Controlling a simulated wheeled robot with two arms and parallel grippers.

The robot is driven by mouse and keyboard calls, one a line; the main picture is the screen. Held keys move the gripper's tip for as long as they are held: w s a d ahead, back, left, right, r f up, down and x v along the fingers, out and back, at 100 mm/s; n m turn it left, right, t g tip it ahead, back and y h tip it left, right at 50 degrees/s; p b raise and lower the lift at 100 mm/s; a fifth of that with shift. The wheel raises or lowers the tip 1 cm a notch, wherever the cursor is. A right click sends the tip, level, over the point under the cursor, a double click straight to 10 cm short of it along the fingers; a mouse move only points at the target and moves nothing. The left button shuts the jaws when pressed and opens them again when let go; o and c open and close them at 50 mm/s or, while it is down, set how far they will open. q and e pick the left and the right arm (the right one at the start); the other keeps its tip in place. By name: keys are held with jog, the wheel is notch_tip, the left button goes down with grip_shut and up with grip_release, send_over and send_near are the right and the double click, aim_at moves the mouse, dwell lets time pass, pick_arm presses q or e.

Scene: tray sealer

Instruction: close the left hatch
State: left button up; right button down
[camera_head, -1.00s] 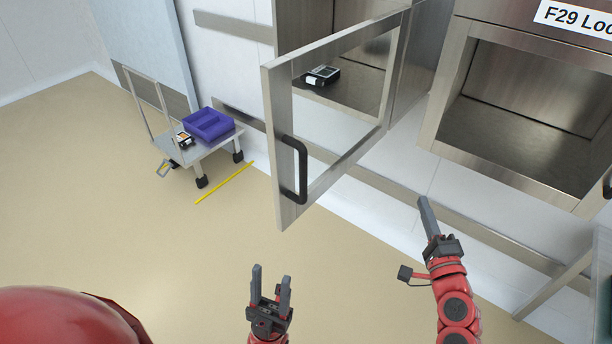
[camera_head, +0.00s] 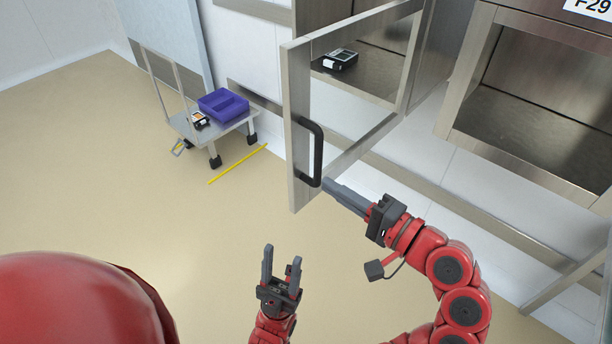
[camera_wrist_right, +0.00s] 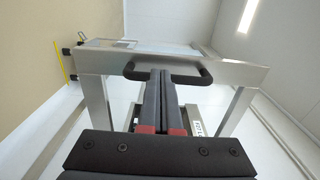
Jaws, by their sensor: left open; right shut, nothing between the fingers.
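The left hatch (camera_head: 297,95) is a steel-framed glass door that stands swung open from its compartment, with a black bar handle (camera_head: 317,152) on its free edge. My right gripper (camera_head: 328,186) is shut and empty, its fingertips close to the lower end of the handle; I cannot tell if they touch. In the right wrist view the shut fingers (camera_wrist_right: 161,80) point at the hatch frame (camera_wrist_right: 180,55), with the handle (camera_wrist_right: 197,78) running across just past their tips. My left gripper (camera_head: 282,265) is open and empty, low in the head view, well away from the hatch.
A device (camera_head: 340,60) shows in the left compartment, through the hatch glass. A second open compartment (camera_head: 530,95) stands to the right. A trolley (camera_head: 185,125) with a purple bin (camera_head: 223,104) stands at the left wall, near a yellow floor strip (camera_head: 238,164). The floor (camera_head: 110,190) is clear.

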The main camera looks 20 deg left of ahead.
aim_at(294, 163)
jog(key=p+x, duration=0.1)
jog(key=x, duration=0.2)
jog(key=p+x, duration=0.1)
jog(key=x, duration=0.2)
jog(key=shift+r, duration=0.2)
jog(key=shift+w+a+f, duration=0.15)
jog(key=shift+w+a, duration=0.15)
jog(key=shift+a, duration=0.3)
jog(key=shift+p, duration=0.3)
